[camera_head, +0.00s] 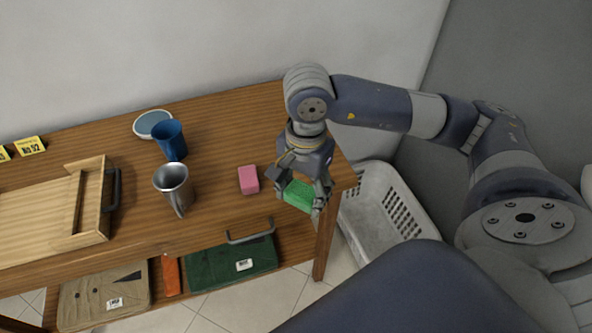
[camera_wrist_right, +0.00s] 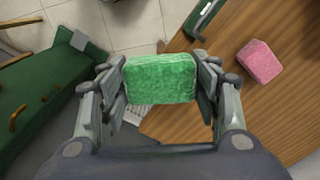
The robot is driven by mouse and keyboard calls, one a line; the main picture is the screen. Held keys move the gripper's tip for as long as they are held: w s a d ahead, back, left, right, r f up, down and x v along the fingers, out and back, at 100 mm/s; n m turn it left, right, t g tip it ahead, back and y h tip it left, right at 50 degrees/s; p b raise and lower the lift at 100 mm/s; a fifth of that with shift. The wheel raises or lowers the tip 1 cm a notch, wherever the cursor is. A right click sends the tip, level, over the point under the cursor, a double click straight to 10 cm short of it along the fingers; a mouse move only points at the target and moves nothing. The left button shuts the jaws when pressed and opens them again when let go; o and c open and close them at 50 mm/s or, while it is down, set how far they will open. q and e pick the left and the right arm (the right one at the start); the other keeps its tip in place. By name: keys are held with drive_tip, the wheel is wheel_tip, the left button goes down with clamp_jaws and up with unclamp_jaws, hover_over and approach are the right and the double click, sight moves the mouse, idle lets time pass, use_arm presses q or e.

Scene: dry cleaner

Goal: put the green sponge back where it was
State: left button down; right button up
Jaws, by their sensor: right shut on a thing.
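The green sponge (camera_head: 299,196) is a small block held between the fingers of my right gripper (camera_head: 301,199), near the right end of the wooden table (camera_head: 225,215). In the right wrist view, the green sponge (camera_wrist_right: 160,79) sits squarely between both fingers of my right gripper (camera_wrist_right: 161,88), which is shut on it. There the floor and the table's edge show beyond it, so it appears above the surface; the exact height is unclear. A pink sponge (camera_head: 248,180) lies on the table left of the gripper. My left gripper is not in view.
A wooden tray (camera_head: 85,240) lies farther left. A pale plastic basket (camera_head: 380,215) stands on the floor right of the table. Folded garments (camera_head: 232,262) lie on the lower shelf.

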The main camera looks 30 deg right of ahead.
sight(314, 196)
drive_tip(key=d+f+m, duration=0.1)
drive_tip(key=m, duration=0.1)
drive_tip(key=d+f+m+b, duration=0.1)
drive_tip(key=m, duration=0.1)
drive_tip(key=f+m, duration=0.1)
drive_tip(key=shift+s+d+f+m+b, duration=0.2)
drive_tip(key=shift+d+m+b, duration=0.1)
drive_tip(key=shift+d+m, duration=0.1)
drive_tip(key=w+d+p, duration=0.1)
drive_tip(key=w+d, duration=0.1)
drive_tip(key=w, duration=0.3)
drive_tip(key=w+d+f+m+p, duration=0.1)
drive_tip(key=w+d, duration=0.1)
drive_tip(key=w, duration=0.3)
drive_tip(key=w+d+m+p, duration=0.1)
drive_tip(key=w+d+p, duration=0.1)
drive_tip(key=w, duration=0.2)
drive_tip(key=shift+w+d+f, duration=0.2)
drive_tip(key=shift+w+f, duration=0.2)
drive_tip(key=shift+f+p, duration=0.85)
drive_tip(key=shift+f, duration=0.9)
drive_tip(key=shift+f, duration=0.15)
